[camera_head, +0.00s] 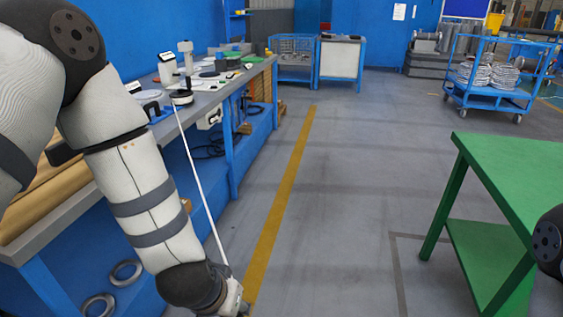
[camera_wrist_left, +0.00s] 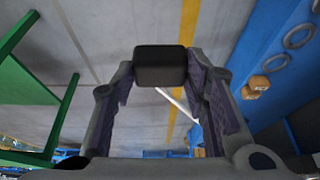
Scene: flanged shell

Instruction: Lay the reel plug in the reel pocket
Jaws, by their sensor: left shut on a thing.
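My left gripper (camera_wrist_left: 160,82) is shut on a black block-shaped plug (camera_wrist_left: 160,65), held between its fingertips in the left wrist view. In the head view the left gripper (camera_head: 236,303) hangs low at the bottom edge, beside the workbench; the plug is hidden there. The cord (camera_wrist_left: 178,105) also shows behind the plug in the wrist view. I cannot make out the reel pocket. My right gripper is out of view.
The grey-topped workbench (camera_head: 228,88) on the left holds tools and several small items. Metal rings (camera_head: 125,273) lie on its blue lower shelf. A green table (camera_head: 520,175) stands at the right. The floor between them is open, with a yellow line (camera_head: 285,195).

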